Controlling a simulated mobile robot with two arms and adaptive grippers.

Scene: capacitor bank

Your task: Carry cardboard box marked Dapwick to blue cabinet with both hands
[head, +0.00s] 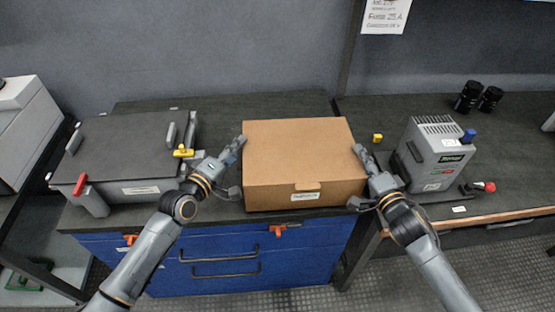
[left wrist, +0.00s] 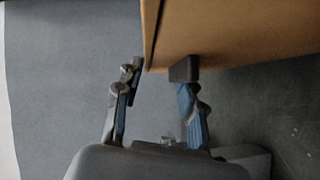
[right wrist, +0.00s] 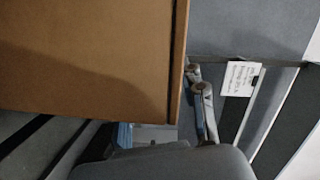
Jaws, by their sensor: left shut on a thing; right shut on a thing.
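The cardboard box (head: 300,150) is closed, with a small label on its front face too small to read. It is over the dark top of the blue cabinet (head: 300,262), whose blue front has drawer handles. I cannot tell whether the box touches the top. My left gripper (head: 238,166) is shut on its left side; in the left wrist view the fingers straddle a lower edge of the box (left wrist: 235,30). My right gripper (head: 357,177) is shut on its right side; in the right wrist view the box (right wrist: 85,55) hides part of the fingers.
A grey case (head: 125,150) with red and yellow clamps stands left of the box. A grey instrument (head: 437,155) stands right of my right gripper, on the neighbouring bench. A small yellow piece (head: 377,138) and black cylinders (head: 468,97) are also there. Dark surface is bare behind the box.

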